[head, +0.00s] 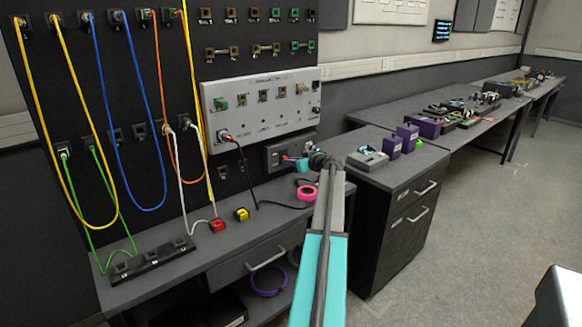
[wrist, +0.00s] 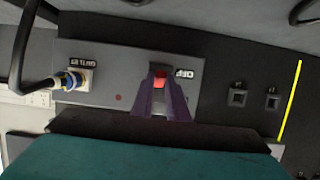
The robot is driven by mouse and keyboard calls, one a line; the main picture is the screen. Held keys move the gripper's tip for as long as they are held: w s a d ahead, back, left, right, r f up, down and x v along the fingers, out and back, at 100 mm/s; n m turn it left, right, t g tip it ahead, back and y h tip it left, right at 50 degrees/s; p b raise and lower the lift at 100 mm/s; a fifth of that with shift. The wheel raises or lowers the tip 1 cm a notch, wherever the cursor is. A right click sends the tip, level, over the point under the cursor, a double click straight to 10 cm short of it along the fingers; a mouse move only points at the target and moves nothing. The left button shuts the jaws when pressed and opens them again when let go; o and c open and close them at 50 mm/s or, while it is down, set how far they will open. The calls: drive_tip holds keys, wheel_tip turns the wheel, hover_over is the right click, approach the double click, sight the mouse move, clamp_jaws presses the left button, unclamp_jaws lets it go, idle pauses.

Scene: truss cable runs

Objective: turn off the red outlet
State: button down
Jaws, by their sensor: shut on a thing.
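The outlet box is a dark grey panel (head: 273,154) low on the black wall in the head view. In the wrist view the panel (wrist: 115,62) appears upside down, with a small red switch (wrist: 160,80) beside a label reading OFF. A plug (wrist: 75,81) with a black cord sits in the socket by the outlet label. My gripper (wrist: 162,96) has its two purplish fingers closed around the red switch. In the head view my gripper (head: 287,159) is at the panel, and my arm hides the panel's right part.
A white-grey panel (head: 262,85) with connectors is above the outlet box. A pink tape roll (head: 307,193), a yellow block (head: 241,214) and a red block (head: 217,225) are on the bench below. Purple boxes (head: 407,137) stand on the right cabinet. Loose cables hang at left.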

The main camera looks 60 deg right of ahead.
drive_tip(key=shift+f+t+b, duration=0.3)
drive_tip(key=shift+t+b, duration=0.2)
drive_tip(key=shift+b, duration=2.5)
drive_tip(key=c, duration=1.7)
unclamp_jaws()
drive_tip(key=v, duration=0.7)
drive_tip(key=b+v, duration=0.1)
drive_tip(key=v, duration=0.5)
drive_tip(key=shift+s+a, duration=0.3)
drive_tip(key=shift+a, duration=0.05)
drive_tip(key=shift+s, duration=0.1)
